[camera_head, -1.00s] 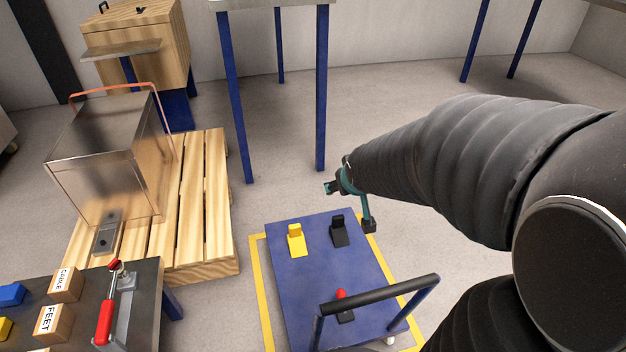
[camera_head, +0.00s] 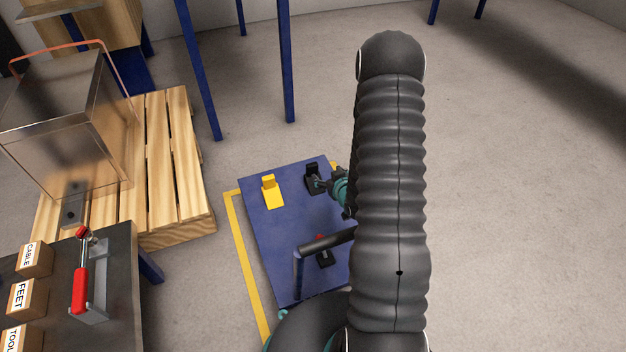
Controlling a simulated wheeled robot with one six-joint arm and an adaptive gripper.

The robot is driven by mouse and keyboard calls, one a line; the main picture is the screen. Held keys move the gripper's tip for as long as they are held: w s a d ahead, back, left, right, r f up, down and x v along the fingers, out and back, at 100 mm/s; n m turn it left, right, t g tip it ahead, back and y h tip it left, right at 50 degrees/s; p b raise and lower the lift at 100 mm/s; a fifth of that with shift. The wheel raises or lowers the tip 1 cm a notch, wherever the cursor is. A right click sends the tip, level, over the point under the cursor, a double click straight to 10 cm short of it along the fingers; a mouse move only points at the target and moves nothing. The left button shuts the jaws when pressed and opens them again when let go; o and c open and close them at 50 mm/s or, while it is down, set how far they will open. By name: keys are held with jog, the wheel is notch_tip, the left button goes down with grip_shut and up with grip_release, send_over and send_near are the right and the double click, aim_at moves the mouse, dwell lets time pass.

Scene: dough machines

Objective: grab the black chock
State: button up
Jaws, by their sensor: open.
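The black chock (camera_head: 311,176) stands on the blue cart (camera_head: 270,232), near its far edge. My gripper (camera_head: 320,182) is at the chock's right side, with its fingertips close to or overlapping it in the picture. It is open; I cannot tell whether the chock lies between the fingers. My dark sleeved arm hides the right part of the cart and most of the gripper's rear.
A yellow chock (camera_head: 272,191) stands on the cart just left of the black one. A black push handle (camera_head: 327,243) and a small red-topped part (camera_head: 322,252) are nearer. Floor at right is clear.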

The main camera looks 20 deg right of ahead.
notch_tip(320, 180, down, 4)
jog(key=s, duration=0.1)
jog(key=t, duration=0.1)
send_near(313, 171)
jog(key=shift+m, duration=0.3)
jog(key=x, duration=0.4)
jog(key=shift+w+d+f+b, duration=0.2)
jog(key=shift+d+b, duration=0.1)
jog(key=shift+d, duration=0.1)
jog(key=shift+a+x, duration=0.15)
jog(key=shift+x, duration=1.2)
jog(key=shift+a+x, duration=0.2)
jog(key=shift+x, duration=1.2)
jog(key=shift+r, duration=0.15)
jog(key=c, duration=1.4)
